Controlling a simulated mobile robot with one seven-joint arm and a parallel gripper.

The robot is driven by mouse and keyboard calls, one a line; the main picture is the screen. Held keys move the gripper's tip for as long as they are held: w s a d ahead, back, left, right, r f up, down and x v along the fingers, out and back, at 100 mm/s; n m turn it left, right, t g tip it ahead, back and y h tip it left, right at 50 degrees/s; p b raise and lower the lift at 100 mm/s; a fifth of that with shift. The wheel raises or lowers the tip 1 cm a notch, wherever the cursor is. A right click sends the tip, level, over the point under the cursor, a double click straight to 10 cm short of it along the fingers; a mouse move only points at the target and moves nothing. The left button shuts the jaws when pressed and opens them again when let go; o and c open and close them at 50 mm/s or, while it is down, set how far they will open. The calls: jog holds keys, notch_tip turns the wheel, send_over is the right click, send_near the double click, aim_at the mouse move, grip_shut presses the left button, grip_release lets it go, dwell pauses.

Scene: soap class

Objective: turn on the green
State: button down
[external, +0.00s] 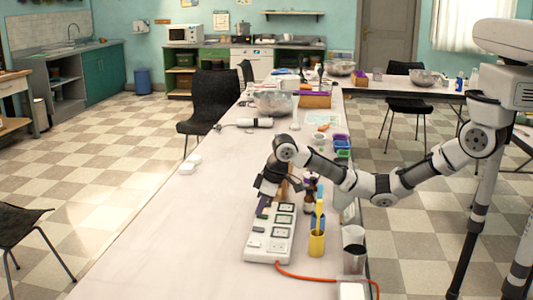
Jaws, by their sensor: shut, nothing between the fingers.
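A white power strip (269,243) with several dark-framed sockets along its right side lies on the near part of the long table. Small switches sit along its left side; their colours are too small to tell surely, and I cannot pick out a green one. My gripper (263,203) points down at the far left end of the strip, over or touching the switch there. It is shut and empty. The fingertips are small and dark, so contact is unclear. The gripper and wrist hide part of the strip's far end.
An orange cord (325,279) runs from the strip's near end to the right. A yellow cup (317,244), a metal cup (354,259) and dark bottles (310,190) stand close on the right. The white table (165,240) is clear to the left.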

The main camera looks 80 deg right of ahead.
jog(key=shift+f, duration=0.1)
jog(key=shift+w+f, duration=0.1)
dwell(0.3)
jog(key=shift+s+p, duration=0.55)
jog(key=shift+s, duration=0.25)
jog(key=shift+r+p, duration=0.4)
jog(key=p+v, duration=0.5)
jog(key=v, duration=0.8)
jog(key=shift+w+r, duration=0.2)
